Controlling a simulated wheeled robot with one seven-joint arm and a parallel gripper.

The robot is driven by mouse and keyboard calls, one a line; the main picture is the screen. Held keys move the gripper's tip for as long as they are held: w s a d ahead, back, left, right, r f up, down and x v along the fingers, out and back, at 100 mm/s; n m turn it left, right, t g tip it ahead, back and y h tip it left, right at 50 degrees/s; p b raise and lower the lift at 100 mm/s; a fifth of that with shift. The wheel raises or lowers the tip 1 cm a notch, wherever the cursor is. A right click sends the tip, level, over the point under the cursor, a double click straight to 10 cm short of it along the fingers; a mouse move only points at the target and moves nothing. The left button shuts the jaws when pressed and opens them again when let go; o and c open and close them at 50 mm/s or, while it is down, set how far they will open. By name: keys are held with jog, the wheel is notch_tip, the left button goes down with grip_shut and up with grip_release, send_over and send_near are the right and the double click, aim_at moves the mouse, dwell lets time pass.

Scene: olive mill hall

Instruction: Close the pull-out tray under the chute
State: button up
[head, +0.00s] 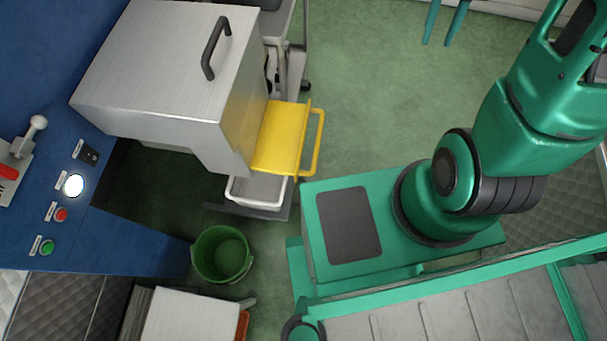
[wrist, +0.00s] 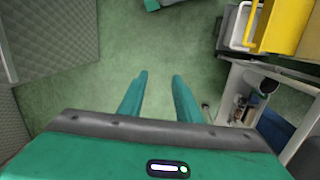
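The yellow pull-out tray (head: 278,138) sticks out to the right from under a brushed-metal housing (head: 160,75). Its yellow loop handle (head: 318,142) is on the outer end, facing open floor. The tray also shows at the upper right of the wrist view (wrist: 284,25). My gripper (head: 437,42) is at the top of the head view, to the right of and beyond the tray, well apart from it. In the wrist view my gripper (wrist: 160,76) has its two teal fingers apart, with only green floor between them. Which part is the chute is not clear.
A white bin (head: 257,191) sits below the tray. A green bucket (head: 222,254) stands on the floor nearer. A blue control panel (head: 60,205) with buttons and a lever is at left. Green floor (head: 370,100) is clear between the tray and my gripper.

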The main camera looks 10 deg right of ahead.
jog(key=w+a+f+n, duration=0.1)
jog(key=w+a+f, duration=0.3)
jog(key=f, duration=0.7)
jog(key=w+a+f+g+y, duration=0.1)
jog(key=w+a+f, duration=0.3)
jog(key=f, duration=0.6)
jog(key=w+a+f+n, duration=0.1)
jog(key=w+a+f, duration=0.3)
jog(key=f, duration=0.7)
jog(key=s+a+f+y, duration=0.1)
jog(key=s+a+f, duration=0.5)
jog(key=f, duration=0.8)
jog(key=s+a+f+g+y, duration=0.1)
jog(key=s+a+f, duration=0.5)
jog(key=f, duration=0.9)
jog(key=s+a+f+m+y, duration=0.1)
jog(key=s+a+f, duration=0.5)
jog(key=f, duration=0.9)
jog(key=shift+s+a+f, duration=0.1)
jog(key=shift+a, duration=1.3)
grip_shut()
